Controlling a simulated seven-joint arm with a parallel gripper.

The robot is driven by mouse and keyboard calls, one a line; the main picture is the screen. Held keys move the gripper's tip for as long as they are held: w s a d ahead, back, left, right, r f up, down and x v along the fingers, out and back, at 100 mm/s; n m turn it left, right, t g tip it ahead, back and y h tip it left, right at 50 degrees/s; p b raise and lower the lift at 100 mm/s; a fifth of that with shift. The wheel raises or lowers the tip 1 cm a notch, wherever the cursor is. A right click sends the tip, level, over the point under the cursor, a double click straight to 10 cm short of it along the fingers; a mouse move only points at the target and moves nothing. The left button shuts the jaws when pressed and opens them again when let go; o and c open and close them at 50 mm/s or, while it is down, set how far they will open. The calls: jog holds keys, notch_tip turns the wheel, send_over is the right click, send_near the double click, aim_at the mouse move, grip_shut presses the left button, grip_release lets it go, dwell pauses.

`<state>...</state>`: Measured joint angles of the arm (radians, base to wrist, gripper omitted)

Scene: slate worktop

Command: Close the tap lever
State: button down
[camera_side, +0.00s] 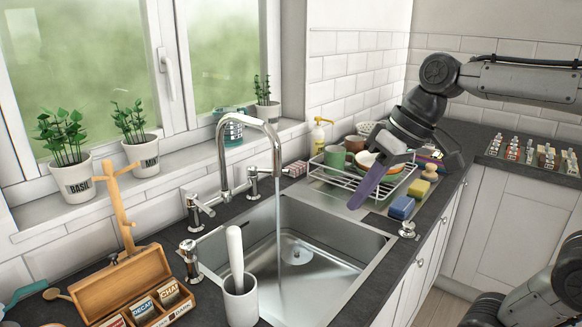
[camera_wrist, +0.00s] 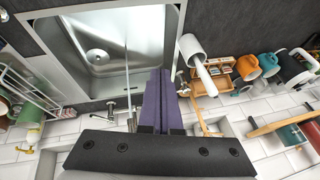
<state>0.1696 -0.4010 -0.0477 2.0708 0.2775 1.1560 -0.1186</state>
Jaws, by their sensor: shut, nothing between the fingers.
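The chrome tap (camera_side: 248,130) stands behind the sink with its spout arched over the basin, and a stream of water (camera_side: 278,215) runs from it. One lever handle (camera_side: 195,212) is at the tap's near left and another (camera_side: 253,183) is at its far right. My gripper (camera_side: 357,204) is shut and empty, its purple fingers pointing down over the sink's right side, well apart from the tap. In the wrist view, the shut fingers (camera_wrist: 158,74) hide part of the tap, and the thin water stream (camera_wrist: 127,45) shows to their left.
The steel sink (camera_side: 340,285) fills the middle. A dish rack (camera_side: 345,182) with mugs stands at the back, beside sponges (camera_side: 402,207). A white pot with a pestle (camera_side: 240,300), a wooden tea box (camera_side: 120,285) and a mug tree (camera_side: 118,205) stand at the left front.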

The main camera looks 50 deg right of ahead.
jog(key=w+d+r+m+y, duration=0.1)
jog(key=w+d+y, duration=0.1)
jog(key=w, duration=0.5)
jog(key=w+d+r+m+y, duration=0.1)
jog(key=w+d+r, duration=0.15)
jog(key=w, duration=0.55)
jog(key=w+d+f+m+t+y, duration=0.1)
jog(key=w+d+f+t+y, duration=0.15)
jog(key=w+d, duration=0.9)
jog(key=w+d+f+m+t+y, duration=0.1)
jog(key=w+d+f+t, duration=0.15)
jog(key=d, duration=0.75)
jog(key=w+d+f+m+t+y, duration=0.1)
jog(key=d+f+t+y, duration=0.2)
jog(key=d, duration=0.8)
jog(key=h, duration=0.2)
send_near(268, 172)
jog(key=shift+w+a+f+t+y, duration=0.1)
jog(key=shift+w+t+y, duration=0.05)
jog(key=shift+w, duration=0.6)
jog(key=shift+w+a+t+y, duration=0.1)
jog(key=shift+w+t, duration=0.05)
jog(key=shift+w, duration=0.6)
